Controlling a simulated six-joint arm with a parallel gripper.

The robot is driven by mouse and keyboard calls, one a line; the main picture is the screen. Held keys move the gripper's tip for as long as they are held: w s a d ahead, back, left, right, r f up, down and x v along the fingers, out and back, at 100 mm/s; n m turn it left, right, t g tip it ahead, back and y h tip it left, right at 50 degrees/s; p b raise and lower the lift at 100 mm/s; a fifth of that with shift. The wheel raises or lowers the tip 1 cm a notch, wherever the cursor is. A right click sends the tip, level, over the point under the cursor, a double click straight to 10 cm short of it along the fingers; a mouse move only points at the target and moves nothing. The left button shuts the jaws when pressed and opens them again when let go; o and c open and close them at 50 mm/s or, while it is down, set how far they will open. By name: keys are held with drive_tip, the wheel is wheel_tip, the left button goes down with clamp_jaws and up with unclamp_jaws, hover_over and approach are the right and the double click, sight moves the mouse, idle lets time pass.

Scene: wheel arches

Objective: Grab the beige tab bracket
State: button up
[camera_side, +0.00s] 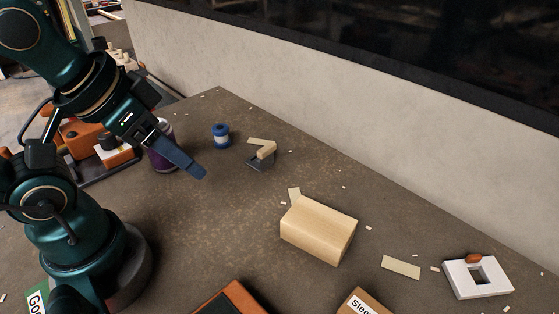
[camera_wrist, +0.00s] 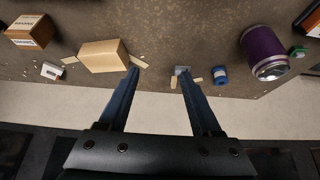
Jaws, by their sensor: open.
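A small beige piece, which looks like the tab bracket (camera_side: 267,149), sits with a dark grey plate (camera_side: 259,164) on the table, right of the blue jar. In the wrist view a small beige piece (camera_wrist: 174,81) shows beside the tip of the right finger, and part of it may be hidden. My gripper (camera_side: 203,176) is open and empty, in the air to the left of the bracket in the side view. Its two blue fingers (camera_wrist: 158,72) are spread wide in the wrist view.
A wooden block (camera_side: 318,229) lies in the middle. A blue jar (camera_side: 221,136) and a purple canister (camera_side: 161,146) stand near my gripper. A white part with a square hole (camera_side: 477,277) lies at the right. Flat beige strips (camera_side: 401,267) and small chips are scattered. A wall borders the table's far side.

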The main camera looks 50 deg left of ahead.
drive_tip(key=shift+r, duration=0.1)
wheel_tip(320, 180, up, 5)
drive_tip(key=w+a+r+n+t+y, duration=0.1)
drive_tip(key=w+a+r+t+y, duration=0.15)
drive_tip(key=w+a, duration=0.3)
drive_tip(key=w+a+r+n+t+y, duration=0.1)
drive_tip(key=w+a+n+t+y, duration=0.15)
drive_tip(key=w+a, duration=0.3)
drive_tip(key=m+t+h, duration=0.2)
drive_tip(key=m+h, duration=0.5)
drive_tip(key=h, duration=0.2)
hover_over(262, 148)
drive_tip(key=s, duration=0.1)
wheel_tip(262, 148, down, 5)
wheel_tip(262, 148, down, 16)
drive_tip(key=shift+a, duration=0.15)
drive_tip(key=shift+x, duration=2.5)
